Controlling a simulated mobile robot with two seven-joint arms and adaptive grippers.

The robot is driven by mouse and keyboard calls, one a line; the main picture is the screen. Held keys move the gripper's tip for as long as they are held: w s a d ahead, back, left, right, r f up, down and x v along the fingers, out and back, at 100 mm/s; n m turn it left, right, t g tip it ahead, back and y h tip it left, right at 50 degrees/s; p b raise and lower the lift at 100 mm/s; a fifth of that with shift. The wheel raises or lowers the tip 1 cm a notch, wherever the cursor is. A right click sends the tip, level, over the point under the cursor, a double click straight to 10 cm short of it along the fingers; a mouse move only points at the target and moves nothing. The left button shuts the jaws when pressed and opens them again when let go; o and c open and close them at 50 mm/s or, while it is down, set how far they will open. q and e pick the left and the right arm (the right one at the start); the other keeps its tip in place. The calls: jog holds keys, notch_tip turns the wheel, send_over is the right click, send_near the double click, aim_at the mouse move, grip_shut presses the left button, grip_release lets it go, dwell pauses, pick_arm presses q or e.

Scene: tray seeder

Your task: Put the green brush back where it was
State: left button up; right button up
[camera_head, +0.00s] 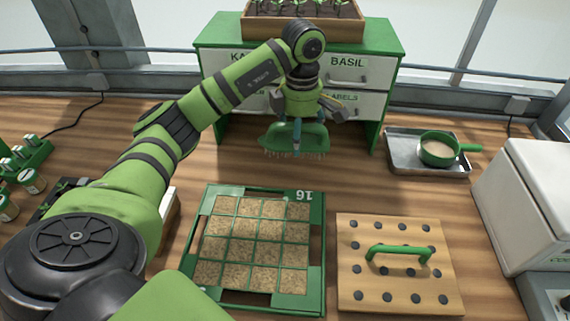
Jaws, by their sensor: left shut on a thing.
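The green brush (312,140) hangs bristles down in my left gripper (297,128), in the upper middle of the head view. My left gripper is shut on the brush, and the jaws partly cover its handle. The brush is in front of the green drawer cabinet (222,39), seemingly above the wooden bench (225,155) and behind the seed tray. My right gripper is not in view.
A green seed tray (317,246) with soil-filled cells stands in front. A wooden dibber board (398,282) with a green handle is to its right. A metal tray (400,163) holds a green pan (437,152). A white box (530,200) stands far right. Jars (30,180) stand left.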

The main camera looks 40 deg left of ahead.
pick_arm(q)
notch_tip(320, 180, down, 6)
jog(key=shift+w+d+r+p, duration=0.1)
jog(key=shift+d+p, duration=0.05)
jog(key=shift+p, duration=0.6)
notch_tip(320, 180, down, 3)
jog(key=shift+f+p, duration=0.1)
jog(key=shift+p, duration=0.4)
jog(key=shift+f, duration=0.3)
jog(key=shift+f, duration=0.1)
jog(key=shift+f+b, duration=0.15)
jog(key=shift+b, duration=0.15)
jog(key=o, duration=1.1)
